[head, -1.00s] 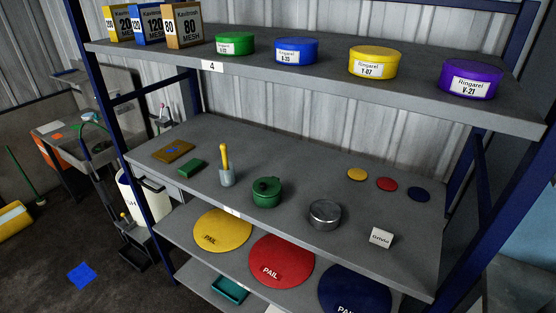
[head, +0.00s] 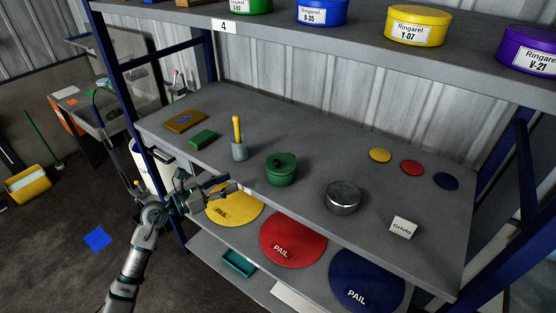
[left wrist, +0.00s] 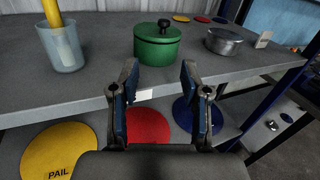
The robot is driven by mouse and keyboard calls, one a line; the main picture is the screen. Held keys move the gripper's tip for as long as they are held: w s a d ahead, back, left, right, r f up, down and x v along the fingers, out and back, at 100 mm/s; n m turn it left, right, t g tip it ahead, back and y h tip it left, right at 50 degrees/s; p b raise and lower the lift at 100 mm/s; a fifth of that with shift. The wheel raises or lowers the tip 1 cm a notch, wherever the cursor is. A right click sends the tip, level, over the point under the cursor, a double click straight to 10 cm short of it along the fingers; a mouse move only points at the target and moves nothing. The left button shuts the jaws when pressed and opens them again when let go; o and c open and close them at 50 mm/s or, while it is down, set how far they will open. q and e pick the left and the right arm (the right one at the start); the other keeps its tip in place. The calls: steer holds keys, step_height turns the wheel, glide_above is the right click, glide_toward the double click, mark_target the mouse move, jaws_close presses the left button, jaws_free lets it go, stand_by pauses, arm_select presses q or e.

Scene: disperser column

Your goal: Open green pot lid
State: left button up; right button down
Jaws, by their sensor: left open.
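The green pot (head: 281,174) stands upright on the middle shelf, with its green lid (head: 281,161) on top and a dark knob on the lid. In the left wrist view the pot (left wrist: 157,50) is ahead, just beyond the shelf edge, with its lid knob (left wrist: 164,25) showing. My left gripper (head: 226,187) is in front of the shelf edge, left of the pot and apart from it. In the left wrist view its two fingers (left wrist: 158,85) are spread with nothing between them. My right gripper is not in view.
The upper shelf (head: 300,43) overhangs the back. Yellow, red and blue pail discs lie below.

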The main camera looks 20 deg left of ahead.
mark_target(274, 163)
arm_select(q)
steer(key=shift+m, duration=0.4)
steer(key=p+x, duration=0.1)
steer(key=x, duration=0.4)
steer(key=p+x, duration=0.2)
steer(key=x, duration=0.3)
steer(key=p+x, duration=0.1)
steer(key=x, duration=0.5)
steer(key=shift+s+d+r, duration=0.25)
steer(key=shift+r, duration=0.1)
steer(key=shift+w+d+f, duration=0.1)
steer(key=shift+w+d, duration=0.3)
steer(key=shift+w, duration=0.05)
steer(key=shift+s, duration=0.1)
jaws_close()
